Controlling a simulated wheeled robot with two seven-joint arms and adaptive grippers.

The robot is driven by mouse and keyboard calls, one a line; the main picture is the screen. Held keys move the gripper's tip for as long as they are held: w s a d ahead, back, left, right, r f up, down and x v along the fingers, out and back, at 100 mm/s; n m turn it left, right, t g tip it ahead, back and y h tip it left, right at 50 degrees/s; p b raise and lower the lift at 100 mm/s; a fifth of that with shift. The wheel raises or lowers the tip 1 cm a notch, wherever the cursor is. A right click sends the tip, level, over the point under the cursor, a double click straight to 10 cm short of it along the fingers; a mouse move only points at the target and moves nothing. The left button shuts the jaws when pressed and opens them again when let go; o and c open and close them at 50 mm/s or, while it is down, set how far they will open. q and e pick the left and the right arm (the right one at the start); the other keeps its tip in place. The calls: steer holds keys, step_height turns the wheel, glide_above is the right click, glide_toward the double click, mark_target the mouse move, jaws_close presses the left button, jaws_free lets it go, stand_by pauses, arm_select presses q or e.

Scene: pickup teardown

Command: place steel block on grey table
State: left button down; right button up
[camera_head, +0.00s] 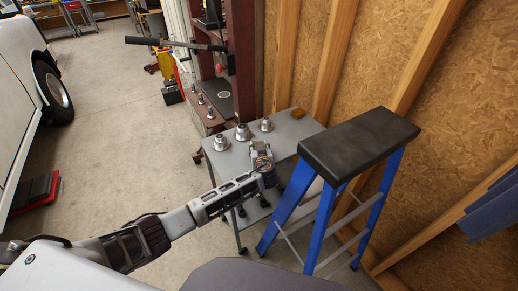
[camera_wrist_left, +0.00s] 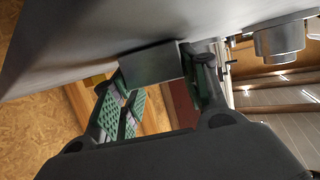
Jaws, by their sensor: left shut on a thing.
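The grey table (camera_head: 292,129) stands beside the wooden wall in the head view. My left gripper (camera_head: 261,156) is over its front part, and the arm reaches in from the lower left. In the left wrist view, my left gripper (camera_wrist_left: 165,88) is shut on the steel block (camera_wrist_left: 152,65), a plain grey box between the fingers. The table surface (camera_wrist_left: 70,45) fills the top of that tilted view, very close to the block. I cannot tell whether they touch. In the head view the gripper mostly hides the block. My right gripper is not in view.
Several round steel parts stand on the table's back and left, including one in the middle (camera_head: 243,132). A yellow-brown block (camera_head: 298,113) lies at the back corner. A blue stepladder with a dark top (camera_head: 360,143) stands close on the right. Open floor (camera_head: 110,120) lies left.

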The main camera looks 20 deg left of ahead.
arm_select(q)
steer(key=c, duration=0.8)
jaws_free()
steer(key=shift+o, duration=0.2)
steer(key=shift+f, duration=0.1)
steer(key=shift+s, duration=0.1)
steer(key=shift+s+d+r, duration=0.25)
steer(key=shift+s, duration=0.2)
steer(key=b+v, duration=0.1)
steer(key=v, duration=0.9)
steer(key=shift+s+r, duration=0.15)
steer(key=shift+s, duration=0.2)
steer(key=shift+d, duration=0.2)
